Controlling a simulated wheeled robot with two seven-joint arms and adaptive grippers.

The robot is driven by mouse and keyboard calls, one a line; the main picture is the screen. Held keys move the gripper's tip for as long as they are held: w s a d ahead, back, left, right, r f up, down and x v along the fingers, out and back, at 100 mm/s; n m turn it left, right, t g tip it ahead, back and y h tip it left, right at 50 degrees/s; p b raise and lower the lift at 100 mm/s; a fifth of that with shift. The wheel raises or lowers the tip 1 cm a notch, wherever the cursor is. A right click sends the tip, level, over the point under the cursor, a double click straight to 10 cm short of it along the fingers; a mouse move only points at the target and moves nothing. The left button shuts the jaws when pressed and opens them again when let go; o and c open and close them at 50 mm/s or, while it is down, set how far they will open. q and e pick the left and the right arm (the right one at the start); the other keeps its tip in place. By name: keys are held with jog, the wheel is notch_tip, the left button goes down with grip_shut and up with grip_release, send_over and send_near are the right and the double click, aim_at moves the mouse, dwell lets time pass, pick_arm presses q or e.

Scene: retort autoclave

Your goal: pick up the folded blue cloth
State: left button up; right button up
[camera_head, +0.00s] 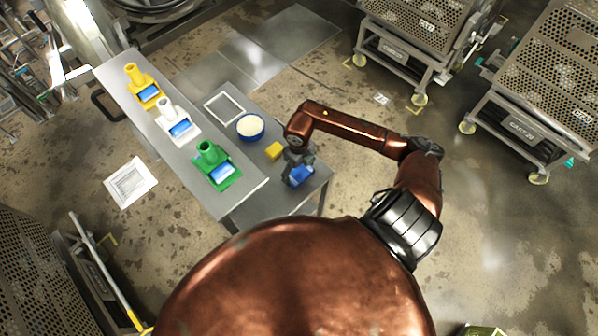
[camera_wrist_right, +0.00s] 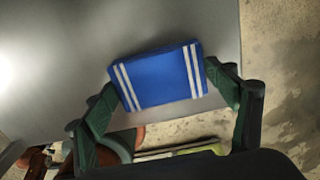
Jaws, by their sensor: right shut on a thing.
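The folded blue cloth (camera_head: 301,174) is at the right front end of the metal table, partly hidden under my right gripper (camera_head: 291,179). In the right wrist view the cloth (camera_wrist_right: 158,76) is a blue block with white double stripes near both ends. My right gripper (camera_wrist_right: 170,92) has a green-padded finger at each end of the cloth and is shut on it. Whether the cloth still touches the table cannot be told. My left gripper is not in view.
The metal table (camera_head: 262,205) also bears a yellow block (camera_head: 274,150), a blue bowl (camera_head: 250,128) with pale contents, and a white frame (camera_head: 224,108). Yellow (camera_head: 140,80), white (camera_head: 173,118) and green (camera_head: 212,160) stands are on the raised shelf to the left. Perforated carts (camera_head: 545,80) stand at upper right.

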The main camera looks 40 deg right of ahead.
jog(key=shift+r, duration=0.55)
jog(key=w+a+r+b, duration=0.2)
jog(key=w+a+r, duration=0.6)
jog(key=w+r, duration=0.3)
jog(key=shift+a+r, duration=0.3)
jog(key=shift+r, duration=0.15)
